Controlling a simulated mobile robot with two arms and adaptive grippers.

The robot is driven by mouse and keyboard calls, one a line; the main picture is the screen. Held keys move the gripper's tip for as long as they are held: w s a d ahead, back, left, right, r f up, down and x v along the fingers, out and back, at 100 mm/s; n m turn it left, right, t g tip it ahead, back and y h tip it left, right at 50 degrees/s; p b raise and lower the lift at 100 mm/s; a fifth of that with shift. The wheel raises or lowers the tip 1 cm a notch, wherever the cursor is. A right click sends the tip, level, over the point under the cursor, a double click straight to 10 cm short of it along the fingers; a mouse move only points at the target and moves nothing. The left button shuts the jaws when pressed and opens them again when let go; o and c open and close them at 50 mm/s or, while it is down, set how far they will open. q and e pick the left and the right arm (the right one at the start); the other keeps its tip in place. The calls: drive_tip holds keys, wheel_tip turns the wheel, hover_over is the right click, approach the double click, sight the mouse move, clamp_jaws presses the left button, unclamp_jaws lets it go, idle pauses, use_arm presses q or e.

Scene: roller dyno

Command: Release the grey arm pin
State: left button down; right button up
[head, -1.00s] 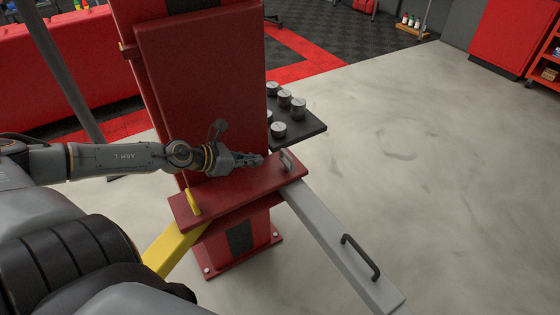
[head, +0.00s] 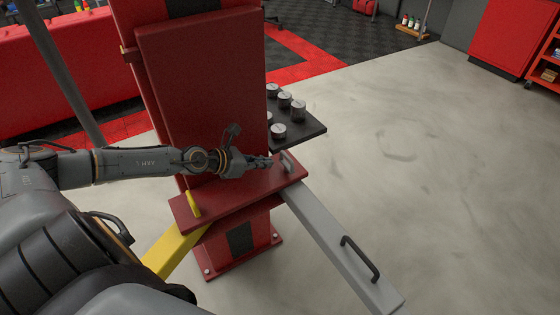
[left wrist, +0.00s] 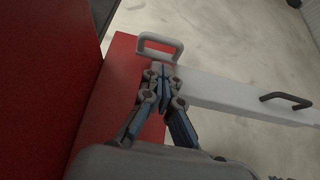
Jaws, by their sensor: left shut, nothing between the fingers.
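The grey arm pin is a small grey loop handle (head: 287,162) at the right end of the red carriage plate (head: 240,192). It also shows in the left wrist view (left wrist: 160,40), just beyond my fingertips. The grey arm (head: 335,240) runs from under that end toward the lower right and carries a dark handle (head: 360,257). My left gripper (head: 268,162) is shut and empty, close to the left of the pin; its fingertips (left wrist: 162,75) appear apart from the loop. My right gripper is not in view.
A yellow pin (head: 193,203) and yellow arm (head: 172,249) are at the plate's left end. The red padded column (head: 205,90) rises behind my gripper. A dark tray (head: 305,130) holds several round metal pads. The floor at right is clear.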

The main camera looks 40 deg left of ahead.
sight(287, 164)
use_arm(q)
drive_tip(key=shift+p+x, duration=0.55)
drive_tip(key=shift+x, duration=2.55)
drive_tip(key=shift+d, duration=0.1)
wheel_tip(287, 164, up, 3)
drive_tip(key=p, duration=0.3)
drive_tip(key=shift+r, duration=0.25)
drive_tip(key=shift+f, duration=0.1)
